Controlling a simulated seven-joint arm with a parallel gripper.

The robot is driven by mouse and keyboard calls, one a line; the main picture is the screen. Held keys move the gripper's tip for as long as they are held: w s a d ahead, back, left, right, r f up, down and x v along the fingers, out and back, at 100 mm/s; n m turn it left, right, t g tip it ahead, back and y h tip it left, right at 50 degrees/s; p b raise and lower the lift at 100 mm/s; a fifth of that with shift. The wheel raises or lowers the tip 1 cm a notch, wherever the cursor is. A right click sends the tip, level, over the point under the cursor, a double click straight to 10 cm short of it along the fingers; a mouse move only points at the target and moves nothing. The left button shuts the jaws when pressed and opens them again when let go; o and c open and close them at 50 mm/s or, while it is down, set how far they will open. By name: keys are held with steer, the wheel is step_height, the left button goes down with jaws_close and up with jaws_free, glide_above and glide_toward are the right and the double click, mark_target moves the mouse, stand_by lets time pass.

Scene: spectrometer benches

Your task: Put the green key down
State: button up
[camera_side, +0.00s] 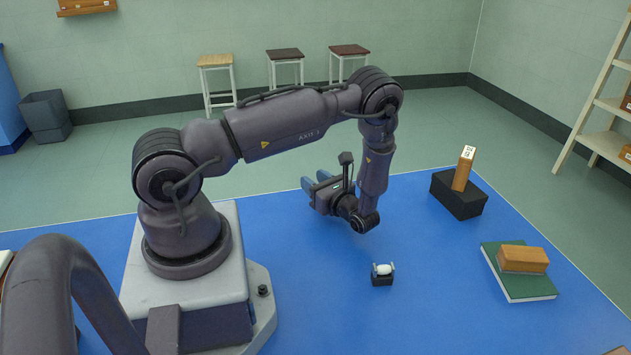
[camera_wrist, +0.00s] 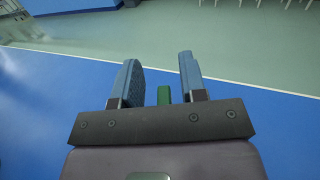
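A small green piece, which looks like the green key (camera_wrist: 164,96), shows in the wrist view between my two blue fingers. A gap is visible on each side of it, so neither finger appears to touch it. Its lower part is hidden behind the gripper body, and I cannot tell what it rests on. My gripper (camera_wrist: 160,75) is open, its fingers spread apart. In the side view my gripper (camera_side: 316,181) is tilted sideways above the far part of the blue table (camera_side: 330,290). I cannot make out the green key in the side view.
A small black holder with a white piece (camera_side: 383,271) stands near the table's middle. At right are a black block (camera_side: 459,201) with a labelled orange box (camera_side: 463,170) and a green book (camera_side: 518,287) under an orange block (camera_side: 523,259). Blue table between them is clear.

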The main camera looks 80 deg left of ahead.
steer(key=shift+r, duration=0.15)
steer(key=v, duration=1.1)
steer(key=shift+w+d+r, duration=0.15)
steer(key=shift+d+r, duration=0.15)
steer(key=shift+r, duration=0.1)
steer(key=shift+w+d+r, duration=0.1)
steer(key=shift+d+r, duration=0.1)
steer(key=shift+r, duration=0.05)
steer(key=s+d+r+n+t+h, duration=0.3)
steer(key=d+r+n+t+h, duration=0.1)
steer(key=r, duration=0.5)
steer(key=s+d+r+n+t+h, duration=0.4)
steer(key=d+r+n+h, duration=0.1)
steer(key=r, duration=0.5)
steer(key=s+d+r+n+t+h, duration=0.4)
steer(key=d+r+h, duration=0.2)
steer(key=r, duration=0.4)
steer(key=shift+d+h, duration=0.4)
steer(key=shift+h, duration=0.4)
